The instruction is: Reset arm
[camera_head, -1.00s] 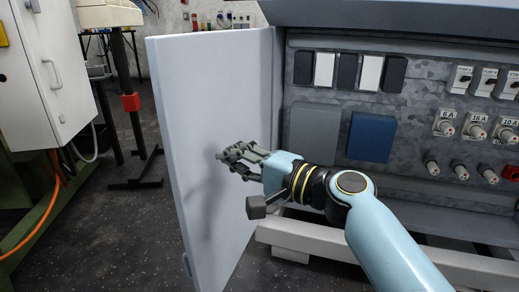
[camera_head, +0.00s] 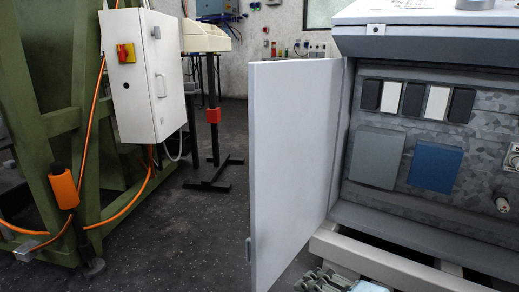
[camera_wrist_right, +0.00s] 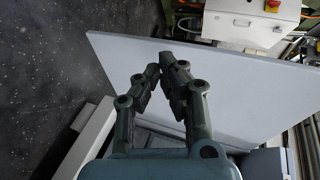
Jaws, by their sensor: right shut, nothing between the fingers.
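My right gripper (camera_head: 318,279) shows at the bottom edge of the head view, in front of the open cabinet's lower frame, with most of its arm cut off. In the right wrist view its two grey fingers (camera_wrist_right: 160,68) come together at the tips, with nothing between them. Behind them in that view is the pale door panel (camera_wrist_right: 240,80). In the head view the door (camera_head: 292,160) stands open on the left of the grey cabinet (camera_head: 420,225). My left gripper is not in view.
The cabinet has a grey panel (camera_head: 377,157) and a blue panel (camera_head: 434,167) inside. A white electrical box (camera_head: 138,90) hangs on a green frame (camera_head: 50,120) at the left. Dark speckled floor (camera_head: 190,235) lies open between the frame and the door.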

